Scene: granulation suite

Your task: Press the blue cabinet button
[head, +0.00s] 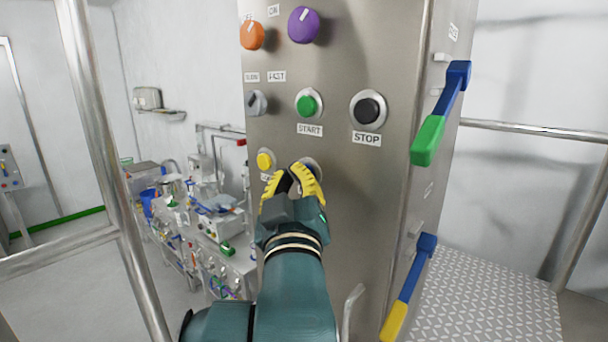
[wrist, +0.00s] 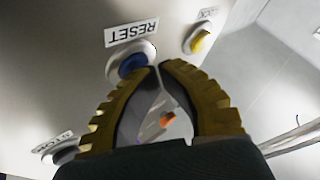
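A yellow button (head: 265,160) is close to the left of my gripper. Blue-green (head: 440,115) and blue-yellow (head: 408,288) handles stick out at the cabinet's right edge.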

